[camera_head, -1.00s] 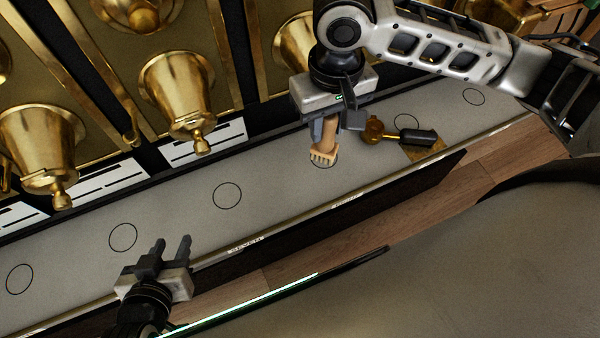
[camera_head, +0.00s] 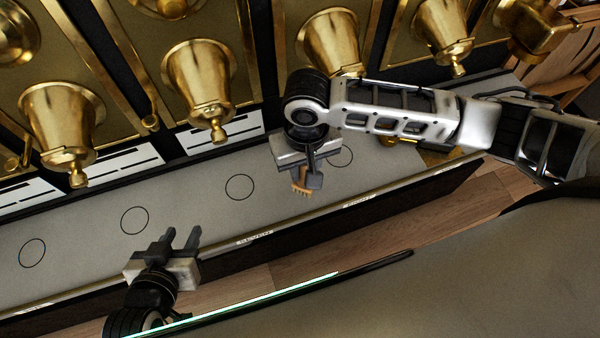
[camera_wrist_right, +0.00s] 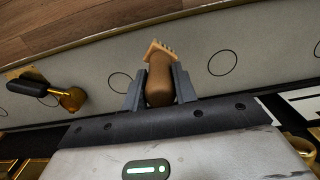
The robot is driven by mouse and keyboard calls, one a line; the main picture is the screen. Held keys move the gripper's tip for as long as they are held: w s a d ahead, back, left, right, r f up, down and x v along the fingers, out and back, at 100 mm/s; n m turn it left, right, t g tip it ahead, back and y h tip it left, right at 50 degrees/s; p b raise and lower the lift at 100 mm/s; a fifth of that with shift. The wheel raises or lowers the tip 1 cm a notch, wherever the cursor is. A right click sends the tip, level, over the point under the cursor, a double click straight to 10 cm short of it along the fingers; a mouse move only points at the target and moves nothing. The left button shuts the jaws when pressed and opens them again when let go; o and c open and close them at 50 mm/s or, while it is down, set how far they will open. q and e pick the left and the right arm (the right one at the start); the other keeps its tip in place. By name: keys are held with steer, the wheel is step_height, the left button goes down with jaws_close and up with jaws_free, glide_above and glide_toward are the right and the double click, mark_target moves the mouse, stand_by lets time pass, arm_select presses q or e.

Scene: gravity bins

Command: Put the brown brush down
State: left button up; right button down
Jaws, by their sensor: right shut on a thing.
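The brown brush (camera_head: 301,186) is in my right gripper (camera_head: 303,172), over the grey shelf (camera_head: 190,205) in the head view. Its comb-like pale end points down toward the front of the shelf. In the right wrist view the brush (camera_wrist_right: 160,78) sits between the two fingers of the right gripper (camera_wrist_right: 160,88), which is shut on it. I cannot tell whether its end touches the shelf. My left gripper (camera_head: 180,242) is open and empty at the shelf's front edge.
Drawn circles (camera_head: 239,187) mark the shelf. Brass dispensers (camera_head: 198,85) hang along the back. A brass scoop with a black handle (camera_wrist_right: 70,98) lies on the shelf, mostly behind my right arm in the head view. The front edge carries a labelled rail (camera_head: 255,238).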

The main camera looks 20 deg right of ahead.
steer(key=shift+w+a+f, duration=0.2)
steer(key=shift+w+f, duration=0.35)
steer(key=shift+f, duration=0.1)
steer(key=shift+w+f+b, duration=0.2)
steer(key=shift+f+b, duration=0.1)
steer(key=shift+f, duration=1.5)
steer(key=shift+f, duration=0.1)
steer(key=c, duration=1.1)
jaws_free()
step_height(320, 180, up, 12)
steer(key=shift+r+p, duration=0.15)
steer(key=shift+p, duration=0.7)
